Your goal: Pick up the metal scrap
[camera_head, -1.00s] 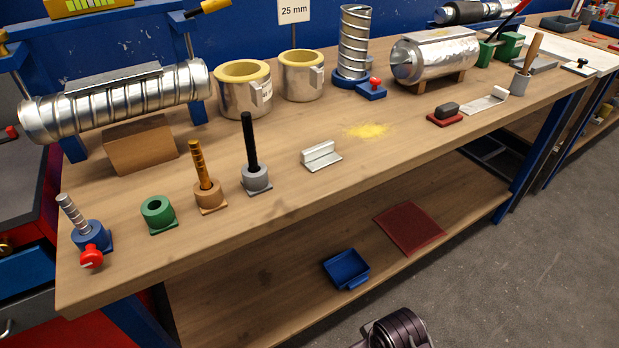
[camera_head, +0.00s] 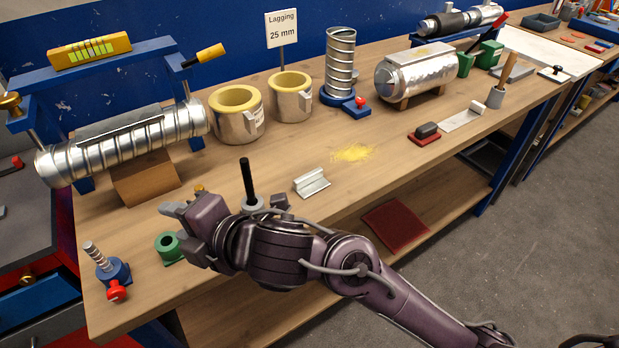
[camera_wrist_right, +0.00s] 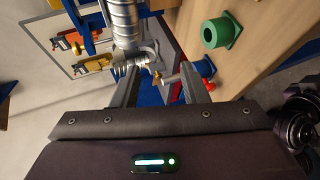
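A small bent piece of silvery metal (camera_head: 311,183), which looks like the metal scrap, lies on the workbench (camera_head: 347,205) near its front edge. A flat metal piece with a raised end (camera_head: 462,117) lies farther right, so I cannot be sure which is meant. My right gripper (camera_head: 182,226) is over the left front of the bench, left of the bent piece and apart from it. In the right wrist view its two fingers (camera_wrist_right: 158,84) are spread with nothing held between them. The bent piece is not visible there. My left gripper is not in view.
A black rod (camera_head: 247,180) stands upright beside my right gripper. A green ring holder (camera_head: 168,247) and a blue stand with a red knob (camera_head: 113,272) are to its left. Insulated pots (camera_head: 237,112) and a spiral duct (camera_head: 125,142) stand behind. Yellow powder (camera_head: 354,152) lies mid-bench.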

